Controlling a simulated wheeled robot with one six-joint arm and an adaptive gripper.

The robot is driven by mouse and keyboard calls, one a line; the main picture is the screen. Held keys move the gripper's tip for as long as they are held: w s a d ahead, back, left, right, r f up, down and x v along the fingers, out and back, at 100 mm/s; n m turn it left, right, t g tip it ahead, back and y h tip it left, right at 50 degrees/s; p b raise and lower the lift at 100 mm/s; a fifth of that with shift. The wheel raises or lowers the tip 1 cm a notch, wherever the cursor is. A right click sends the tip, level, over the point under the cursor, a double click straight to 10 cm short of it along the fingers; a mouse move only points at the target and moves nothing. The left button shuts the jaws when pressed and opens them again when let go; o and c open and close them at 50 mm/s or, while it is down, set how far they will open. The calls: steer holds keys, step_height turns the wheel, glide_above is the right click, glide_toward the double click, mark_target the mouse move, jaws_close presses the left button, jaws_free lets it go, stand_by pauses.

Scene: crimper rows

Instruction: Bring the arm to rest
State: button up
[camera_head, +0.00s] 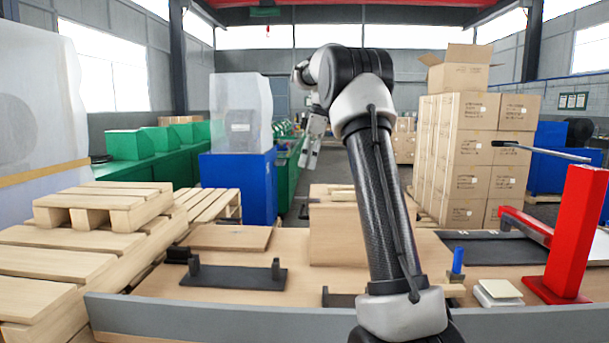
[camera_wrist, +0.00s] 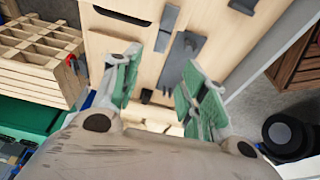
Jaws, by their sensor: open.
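My arm (camera_head: 385,200) rises from the front of the bench and bends away at its elbow in the head view. My gripper (camera_head: 312,150) shows small beyond the elbow, in the air past the bench, partly hidden by the arm. In the wrist view my gripper (camera_wrist: 152,92) has its two green-padded fingers spread apart. Nothing is between the fingers. Below them, apart from them, is a light wooden surface with dark grey parts on it.
The wooden bench (camera_head: 215,291) carries a dark bracket plate (camera_head: 236,277), a red post (camera_head: 573,232) and a blue-topped piece (camera_head: 457,262). Wooden pallets (camera_head: 65,250) are stacked at left. Cardboard boxes (camera_head: 468,150) stand at right. A blue cabinet (camera_head: 238,185) stands behind the bench.

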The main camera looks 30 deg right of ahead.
steer(key=shift+s+d+r, duration=0.1)
steer(key=shift+r, duration=0.35)
steer(key=s+f+m, duration=0.1)
steer(key=f+m, duration=0.1)
steer(key=s+f+m, duration=0.1)
steer(key=f+m, duration=0.1)
steer(key=m, duration=0.1)
steer(key=s+f+m, duration=0.1)
steer(key=f+m, duration=0.1)
steer(key=shift+s+f+m+h, duration=0.3)
steer(key=shift+s+m+h, duration=0.1)
steer(key=s+a+f+m+t, duration=0.1)
steer(key=s+a, duration=0.3)
steer(key=s, duration=0.7)
steer(key=s+a+f+m+t+h, duration=0.1)
steer(key=s+a, duration=0.4)
steer(key=s, duration=0.6)
steer(key=s+a+f+m, duration=0.1)
steer(key=s+a, duration=0.4)
steer(key=s, duration=0.6)
steer(key=shift+s+a+f+t+h, duration=0.15)
steer(key=shift+s+f+t+h, duration=0.15)
steer(key=shift+s+t, duration=0.1)
